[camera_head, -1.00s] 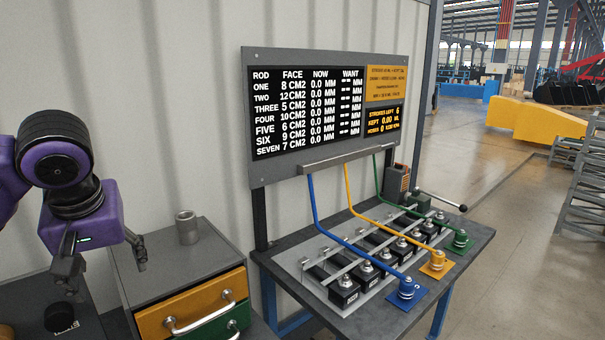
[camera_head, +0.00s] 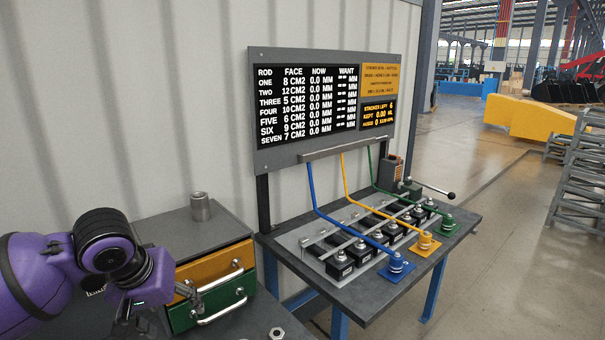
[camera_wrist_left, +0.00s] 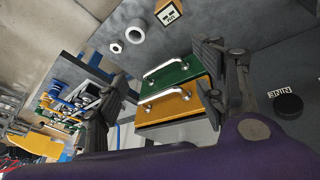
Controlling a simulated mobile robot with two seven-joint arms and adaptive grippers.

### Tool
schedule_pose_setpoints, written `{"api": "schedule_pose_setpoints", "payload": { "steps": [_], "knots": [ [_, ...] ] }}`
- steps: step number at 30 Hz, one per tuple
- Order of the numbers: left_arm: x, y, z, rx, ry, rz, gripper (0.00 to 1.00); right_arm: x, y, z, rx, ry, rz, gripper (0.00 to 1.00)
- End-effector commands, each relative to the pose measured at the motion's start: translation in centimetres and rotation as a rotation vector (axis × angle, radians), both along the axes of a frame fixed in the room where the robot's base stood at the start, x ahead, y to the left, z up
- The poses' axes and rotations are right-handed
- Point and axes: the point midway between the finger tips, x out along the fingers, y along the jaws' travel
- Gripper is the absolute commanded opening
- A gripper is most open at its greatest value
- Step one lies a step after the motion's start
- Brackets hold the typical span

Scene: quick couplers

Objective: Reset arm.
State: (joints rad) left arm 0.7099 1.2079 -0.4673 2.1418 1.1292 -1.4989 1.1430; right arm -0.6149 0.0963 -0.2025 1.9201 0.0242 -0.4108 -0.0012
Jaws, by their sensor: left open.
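My left arm is purple and comes in from the left in the head view. My left gripper (camera_head: 172,312) is low in front of the drawer cabinet, and part of it is hidden or cut off by the lower edge. In the left wrist view its two dark fingers (camera_wrist_left: 165,88) stand apart, with nothing between them held. Behind them show the cabinet's orange drawer (camera_wrist_left: 170,107) and green drawer (camera_wrist_left: 178,72), both with metal handles. My right gripper does not show in either view.
The bench (camera_head: 370,312) at the right carries rod blocks, blue, yellow and green hoses with couplers, and a lever. A display board (camera_head: 325,100) stands behind it. A grey metal cup (camera_head: 200,207) sits on the cabinet top (camera_head: 165,232). A nut (camera_head: 277,333) lies at the bottom.

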Motion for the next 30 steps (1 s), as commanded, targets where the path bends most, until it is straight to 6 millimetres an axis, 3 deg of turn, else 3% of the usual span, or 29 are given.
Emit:
{"api": "schedule_pose_setpoints", "payload": {
  "steps": [1,8,11,15,21,24,27,30],
  "knots": [
    [-0.2,-1.4,-3.1,-0.041,0.001,-0.04,0.64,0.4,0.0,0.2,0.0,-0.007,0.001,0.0],
    [-2.0,-6.5,-15.9,-0.187,-0.132,-0.188,0.64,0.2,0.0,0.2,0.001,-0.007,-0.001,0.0],
    [-4.1,-7.7,-20.8,-0.21,-0.208,-0.209,0.64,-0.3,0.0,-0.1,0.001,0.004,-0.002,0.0],
    [-8.4,-8.1,-26.8,-0.18,-0.305,-0.206,0.64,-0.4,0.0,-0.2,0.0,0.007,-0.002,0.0],
    [-16.5,-7.3,-33.3,-0.038,-0.388,-0.185,0.64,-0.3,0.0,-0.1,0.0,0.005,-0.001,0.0],
    [-20.6,-6.7,-35.4,0.052,-0.398,-0.186,0.64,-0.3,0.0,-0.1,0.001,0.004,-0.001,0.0],
    [-23.6,-6.2,-36.5,0.124,-0.398,-0.194,0.64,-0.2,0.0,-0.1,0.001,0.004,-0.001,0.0],
    [-24.4,-6.1,-36.8,0.145,-0.396,-0.198,0.64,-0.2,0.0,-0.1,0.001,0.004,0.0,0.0]
  ]
}}
